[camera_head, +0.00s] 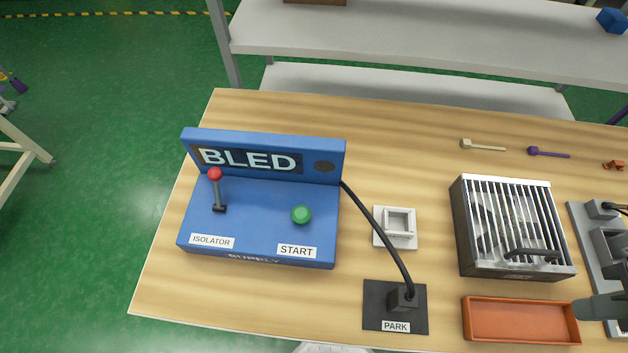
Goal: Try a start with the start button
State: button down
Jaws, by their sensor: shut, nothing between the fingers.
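A blue supply box (260,205) stands at the left of the wooden table. The green start button (301,214) is on the box top, above the "START" label (296,251). Left of it, the isolator lever (217,190) with a red knob stands roughly upright. Nothing covers the button. My gripper cannot be made out in this view.
A black cable (382,232) runs from the box to a plug (403,298) on the "PARK" pad (376,317). A white socket (398,224), barred metal box (464,240) and orange tray (521,338) lie to the right. Small tools (548,153) lie behind. Table space before the box is clear.

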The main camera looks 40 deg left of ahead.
aim_at(300, 215)
jog(key=k+u, duration=0.15)
jog(key=u, duration=1.6)
jog(key=i+l, duration=0.2)
jog(key=j, duration=0.6)
jog(key=k+j, duration=0.1)
jog(key=j, duration=0.5)
jog(key=k+j, duration=0.1)
jog(key=j, duration=0.5)
jog(key=i+z, duration=0.05)
